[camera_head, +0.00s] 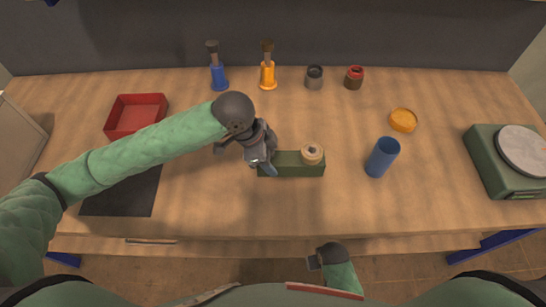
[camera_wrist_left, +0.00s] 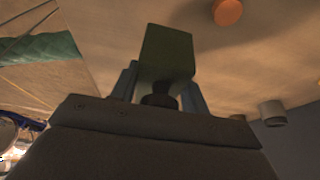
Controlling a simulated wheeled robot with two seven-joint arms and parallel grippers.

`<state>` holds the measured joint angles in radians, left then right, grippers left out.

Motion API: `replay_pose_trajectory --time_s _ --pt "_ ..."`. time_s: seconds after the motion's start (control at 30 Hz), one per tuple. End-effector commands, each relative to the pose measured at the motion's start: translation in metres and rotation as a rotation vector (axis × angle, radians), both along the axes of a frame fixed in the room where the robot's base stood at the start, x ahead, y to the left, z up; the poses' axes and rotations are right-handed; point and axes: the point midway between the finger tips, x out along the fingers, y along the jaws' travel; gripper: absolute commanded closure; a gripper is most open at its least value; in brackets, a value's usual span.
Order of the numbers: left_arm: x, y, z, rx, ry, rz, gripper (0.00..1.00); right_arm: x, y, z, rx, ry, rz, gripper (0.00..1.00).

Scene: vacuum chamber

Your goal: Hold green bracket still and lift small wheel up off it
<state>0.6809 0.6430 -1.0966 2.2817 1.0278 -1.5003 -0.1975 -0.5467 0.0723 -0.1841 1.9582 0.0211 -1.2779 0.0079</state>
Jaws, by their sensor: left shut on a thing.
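The green bracket (camera_head: 290,168) lies on the table at the middle, a long low dark green block. The small wheel (camera_head: 312,153), tan with a hole in its centre, sits on top near the bracket's right end. My left gripper (camera_head: 268,167) is shut on the bracket's left end, apart from the wheel. In the left wrist view the bracket (camera_wrist_left: 166,52) stands out between the fingers of my left gripper (camera_wrist_left: 163,88); I cannot make out the wheel there. My right gripper (camera_head: 314,263) is low, before the table's front edge, away from the bracket; its jaws are unclear.
A green scale (camera_head: 490,176) is far right. A red tray (camera_head: 118,115) and dark mat (camera_head: 122,194) are left. Bottles and jars line the back. Table in front of the bracket is clear.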

Motion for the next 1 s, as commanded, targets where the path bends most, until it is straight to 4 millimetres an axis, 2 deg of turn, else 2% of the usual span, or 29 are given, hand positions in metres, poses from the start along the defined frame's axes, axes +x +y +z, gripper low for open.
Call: replay_pose_trajectory --time_s 1.0 --pt "0.012 0.025 -0.022 0.000 -0.001 0.000 0.94 0.000 0.000 -0.002 0.000 0.000 0.000 0.49"
